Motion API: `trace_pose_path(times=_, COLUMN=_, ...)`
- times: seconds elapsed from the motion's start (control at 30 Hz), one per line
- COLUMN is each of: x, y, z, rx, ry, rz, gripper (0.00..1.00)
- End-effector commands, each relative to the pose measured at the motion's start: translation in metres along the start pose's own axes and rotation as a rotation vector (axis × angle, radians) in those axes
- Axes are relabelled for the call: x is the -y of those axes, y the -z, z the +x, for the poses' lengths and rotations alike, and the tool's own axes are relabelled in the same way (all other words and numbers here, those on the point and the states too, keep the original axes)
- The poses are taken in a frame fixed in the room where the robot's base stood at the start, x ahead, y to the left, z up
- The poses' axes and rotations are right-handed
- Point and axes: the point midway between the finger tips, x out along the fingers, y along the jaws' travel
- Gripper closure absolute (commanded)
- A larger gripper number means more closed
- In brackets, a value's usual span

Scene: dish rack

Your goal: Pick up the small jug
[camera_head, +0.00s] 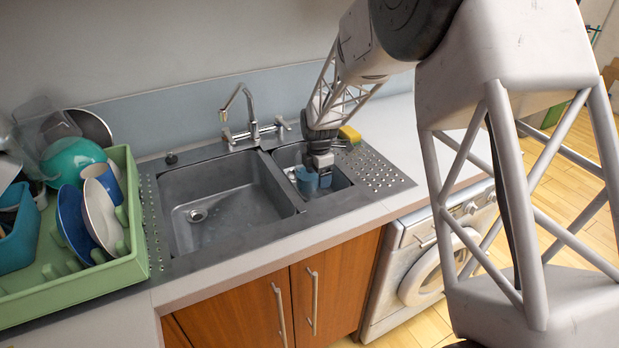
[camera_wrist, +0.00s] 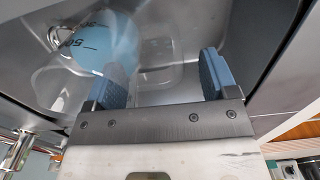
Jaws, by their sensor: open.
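The small jug (camera_wrist: 105,42) is in the small right-hand sink basin. In the wrist view it looks pale blue and rounded, with dark measuring marks, at the upper left. My gripper (camera_wrist: 163,76) is open, with two blue finger pads. I cannot tell whether that finger touches the jug. In the head view my gripper (camera_head: 318,178) reaches down into the small basin, and blue shapes there overlap, so jug and fingers are hard to tell apart.
The small basin's walls (camera_head: 338,180) surround my gripper closely. A yellow sponge (camera_head: 349,134) lies behind it, near the drainer. The larger basin (camera_head: 230,210) on the left is empty, with a tap (camera_head: 250,125) behind. A green dish rack (camera_head: 125,265) with crockery stands at far left.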

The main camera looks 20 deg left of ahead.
Motion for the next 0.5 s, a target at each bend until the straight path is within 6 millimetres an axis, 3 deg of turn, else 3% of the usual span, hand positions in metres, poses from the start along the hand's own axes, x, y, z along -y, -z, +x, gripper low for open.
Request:
trace_pose_path(times=0.33, x=0.0000, y=0.0000, z=-0.0001, rx=0.000, ry=0.000, rz=0.000, gripper=0.21)
trace_pose_path(times=0.5, x=0.0000, y=0.0000, z=-0.0001, rx=0.000, ry=0.000, rz=0.000, gripper=0.47)
